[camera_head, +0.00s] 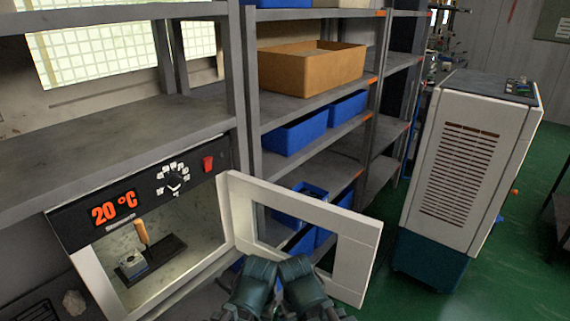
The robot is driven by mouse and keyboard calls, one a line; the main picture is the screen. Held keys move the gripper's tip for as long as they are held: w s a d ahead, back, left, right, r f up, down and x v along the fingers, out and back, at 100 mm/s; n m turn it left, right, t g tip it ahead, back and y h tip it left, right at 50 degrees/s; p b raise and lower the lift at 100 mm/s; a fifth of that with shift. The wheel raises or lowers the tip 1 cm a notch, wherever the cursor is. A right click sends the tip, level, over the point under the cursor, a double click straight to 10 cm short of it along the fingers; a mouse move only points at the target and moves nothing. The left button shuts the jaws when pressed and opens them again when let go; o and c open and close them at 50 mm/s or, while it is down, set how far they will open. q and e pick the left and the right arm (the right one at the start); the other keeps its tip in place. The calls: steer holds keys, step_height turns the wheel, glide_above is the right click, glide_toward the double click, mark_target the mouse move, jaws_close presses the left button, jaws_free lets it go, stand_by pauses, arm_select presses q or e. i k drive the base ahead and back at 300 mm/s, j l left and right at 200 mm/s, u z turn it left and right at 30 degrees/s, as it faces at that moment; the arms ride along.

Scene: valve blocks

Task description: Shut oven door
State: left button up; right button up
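The oven (150,195) stands at the lower left with a black control panel reading "20 °C". Its white framed door (352,262) is wide open, swung out to the right, with a window opening in it. Inside the oven, a small metal block with an orange-brown handle (142,234) sits on a dark tray (170,247). My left gripper (255,277) and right gripper (299,280) appear as dark shapes side by side at the bottom centre, overlapping the door's lower part in the picture. Their fingers cannot be made out, and I cannot tell whether they touch the door.
Grey shelves (100,138) stand above and behind the oven, holding a cardboard box (305,68) and blue bins (296,134). A tall white and teal cabinet unit (462,165) stands at the right.

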mark_target(359, 234)
steer(key=i+l+u, duration=0.1)
steer(key=l+u, duration=0.75)
steer(key=l, duration=0.15)
steer(key=l+u, duration=0.4)
steer(key=k+l+u, duration=0.2)
steer(key=l+u, duration=0.2)
steer(key=l, duration=0.15)
steer(key=k+l+u, duration=0.45)
steer(key=k+l, duration=0.25)
steer(key=l, duration=0.85)
steer(key=i+u, duration=0.05)
